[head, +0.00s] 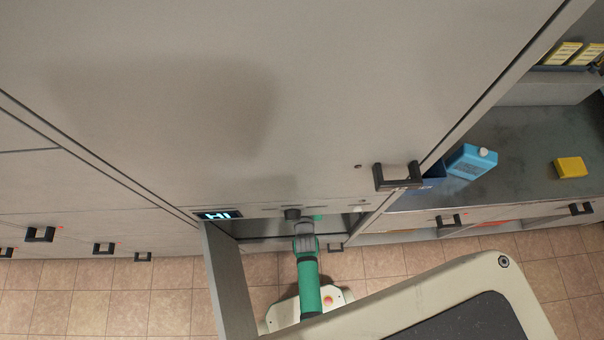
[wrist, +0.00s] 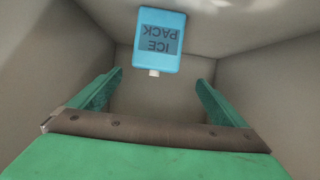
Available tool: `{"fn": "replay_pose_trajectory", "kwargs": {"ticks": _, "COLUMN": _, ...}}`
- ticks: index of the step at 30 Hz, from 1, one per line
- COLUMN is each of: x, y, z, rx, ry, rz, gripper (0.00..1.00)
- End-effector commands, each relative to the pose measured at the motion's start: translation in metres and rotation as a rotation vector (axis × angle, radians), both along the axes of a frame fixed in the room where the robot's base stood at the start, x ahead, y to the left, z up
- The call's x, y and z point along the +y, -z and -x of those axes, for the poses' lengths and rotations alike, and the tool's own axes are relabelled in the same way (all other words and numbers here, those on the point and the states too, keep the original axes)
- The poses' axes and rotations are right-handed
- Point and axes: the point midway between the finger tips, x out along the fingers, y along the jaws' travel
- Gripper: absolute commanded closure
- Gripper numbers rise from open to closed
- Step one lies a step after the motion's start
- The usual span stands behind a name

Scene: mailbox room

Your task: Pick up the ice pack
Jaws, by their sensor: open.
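The ice pack (wrist: 160,42) is a light blue block with a white cap and dark lettering, which reads upside down in the wrist view. It is inside a beige-walled compartment, ahead of my gripper (wrist: 159,80). My gripper is open and empty, with one green finger on each side of the space below the pack. The fingers appear apart from it. In the head view my arm reaches into an open compartment under the large grey panel, and that panel hides the fingers and the compartment's inside.
An open door (head: 228,290) stands left of my arm. Compartment walls close in on both sides of my gripper. A similar blue pack with a white cap (head: 472,160) and a yellow block (head: 570,167) rest on the dark counter (head: 525,150) at right.

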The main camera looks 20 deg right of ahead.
Motion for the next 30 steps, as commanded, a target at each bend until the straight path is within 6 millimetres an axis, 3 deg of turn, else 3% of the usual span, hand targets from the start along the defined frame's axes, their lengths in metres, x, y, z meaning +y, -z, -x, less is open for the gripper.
{"fn": "replay_pose_trajectory", "kwargs": {"ticks": 15, "x": -0.024, "y": 0.025, "z": -0.059, "rx": 0.006, "ry": 0.017, "rz": -0.004, "gripper": 0.04}}
{"fn": "replay_pose_trajectory", "kwargs": {"ticks": 23, "x": -0.029, "y": 0.030, "z": -0.071, "rx": 0.007, "ry": 0.020, "rz": -0.005, "gripper": 0.04}}
{"fn": "replay_pose_trajectory", "kwargs": {"ticks": 30, "x": -0.038, "y": 0.037, "z": -0.094, "rx": 0.006, "ry": 0.020, "rz": -0.007, "gripper": 0.04}}
